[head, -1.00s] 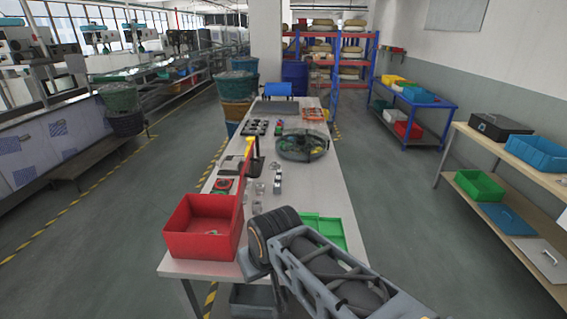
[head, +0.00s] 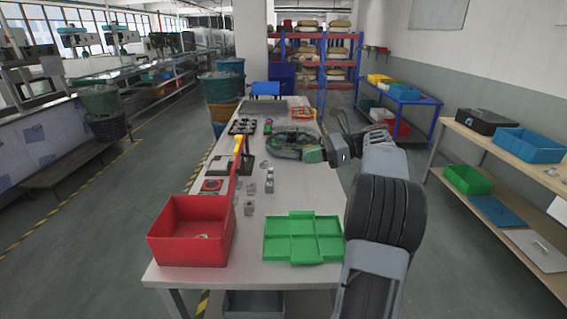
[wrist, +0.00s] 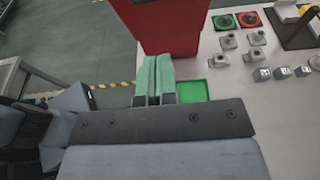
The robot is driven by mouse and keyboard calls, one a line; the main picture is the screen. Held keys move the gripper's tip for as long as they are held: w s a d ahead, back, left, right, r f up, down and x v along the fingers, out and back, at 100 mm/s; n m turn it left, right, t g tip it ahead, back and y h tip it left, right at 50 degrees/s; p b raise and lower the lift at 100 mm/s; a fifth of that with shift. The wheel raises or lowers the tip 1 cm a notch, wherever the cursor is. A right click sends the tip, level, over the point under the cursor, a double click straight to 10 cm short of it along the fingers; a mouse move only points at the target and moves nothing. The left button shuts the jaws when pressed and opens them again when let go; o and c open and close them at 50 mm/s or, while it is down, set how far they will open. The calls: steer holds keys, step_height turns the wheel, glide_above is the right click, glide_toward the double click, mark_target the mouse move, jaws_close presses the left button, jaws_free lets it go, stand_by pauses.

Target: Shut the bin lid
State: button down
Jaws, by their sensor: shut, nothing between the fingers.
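The red bin (head: 187,248) stands at the near left corner of the table, open at the top, with a small light object inside.
A green divided tray (head: 303,240) lies right of the bin. Small metal parts (head: 249,190) and a red button (head: 211,186) lie behind the bin. A round dark tray (head: 290,142) is farther back.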

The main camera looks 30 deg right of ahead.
steer(key=r+p+x, duration=0.1)
steer(key=x, duration=1.2)
steer(key=shift+w+a, duration=0.1)
steer(key=shift+a, duration=0.05)
steer(key=shift+a+r, duration=0.1)
